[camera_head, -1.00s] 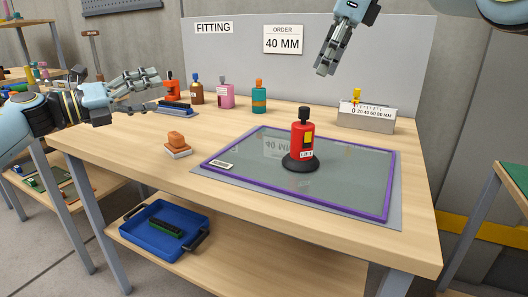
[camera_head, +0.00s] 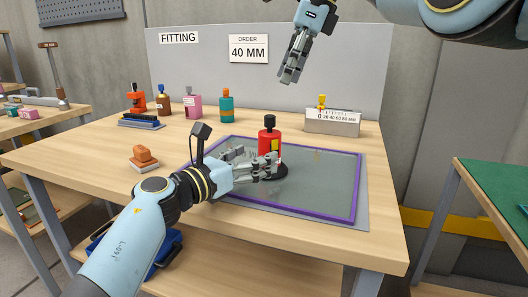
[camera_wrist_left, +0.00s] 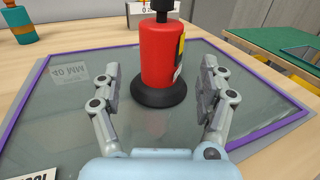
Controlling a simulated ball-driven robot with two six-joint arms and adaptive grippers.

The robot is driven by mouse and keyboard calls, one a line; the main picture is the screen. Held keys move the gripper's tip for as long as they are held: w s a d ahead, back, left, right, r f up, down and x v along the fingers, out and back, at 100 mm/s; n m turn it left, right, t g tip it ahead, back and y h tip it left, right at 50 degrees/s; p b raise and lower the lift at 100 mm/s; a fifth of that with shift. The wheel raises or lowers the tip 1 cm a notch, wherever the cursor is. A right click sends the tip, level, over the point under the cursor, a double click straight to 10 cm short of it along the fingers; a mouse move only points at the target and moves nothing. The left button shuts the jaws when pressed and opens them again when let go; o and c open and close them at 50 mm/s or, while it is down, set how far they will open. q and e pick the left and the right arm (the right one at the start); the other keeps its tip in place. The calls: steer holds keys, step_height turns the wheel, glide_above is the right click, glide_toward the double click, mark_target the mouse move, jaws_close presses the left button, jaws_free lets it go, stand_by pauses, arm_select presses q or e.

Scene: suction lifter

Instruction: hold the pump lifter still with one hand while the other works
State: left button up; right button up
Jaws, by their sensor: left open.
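The red pump lifter (camera_head: 268,146) stands upright on the glass pane (camera_head: 317,190) in its purple frame. It has a black knob on top, a yellow patch and a black suction base. In the left wrist view the lifter (camera_wrist_left: 162,56) stands between and just beyond the fingers of my left gripper (camera_wrist_left: 158,92). My left gripper (camera_head: 270,166) is open, low over the glass, and partly hides the lifter's base in the head view. I cannot see it touching the lifter. My right gripper (camera_head: 287,78) is raised in front of the grey back panel, away from the lifter; its fingers look close together.
A white scale block (camera_head: 332,122) with a yellow-topped piece stands at the back right. Several bottles, among them a pink one (camera_head: 194,108) and a teal one (camera_head: 227,106), line the back. An orange-brown block (camera_head: 143,155) sits left of the pane. The sign reads 40 MM.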

mark_target(262, 153)
arm_select(q)
steer(key=x, duration=0.5)
steer(key=shift+w+d, duration=0.25)
steer(key=shift+w, duration=0.05)
steer(key=c, duration=1.4)
arm_select(e)
steer(key=shift+o, duration=0.4)
